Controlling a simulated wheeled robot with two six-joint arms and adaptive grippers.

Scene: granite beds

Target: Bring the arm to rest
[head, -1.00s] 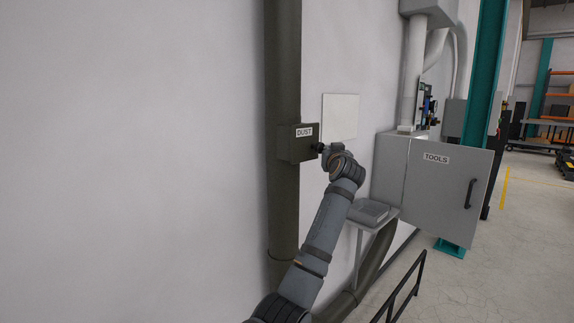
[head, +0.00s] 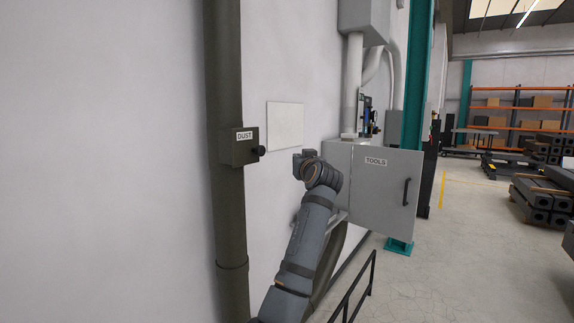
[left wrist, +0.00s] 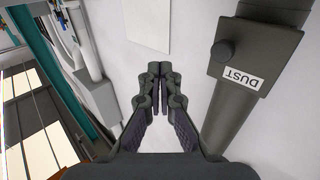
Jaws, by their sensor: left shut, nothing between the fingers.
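My left arm rises from the bottom of the head view, with my left gripper (head: 300,162) at its upper end. The gripper is apart from the black knob (head: 261,151), to its right in the picture. In the left wrist view my left gripper (left wrist: 158,72) is shut, its fingers together with nothing between them. The knob (left wrist: 222,50) sits on the grey DUST box (left wrist: 255,52), to the right of the fingers there. My right gripper is not in view.
The DUST box (head: 238,147) is on a dark vertical pipe (head: 228,205) along the white wall. A grey TOOLS cabinet (head: 378,190) stands just right of the gripper. A black rail (head: 358,290) is at the lower right. Open floor (head: 450,260) lies further right.

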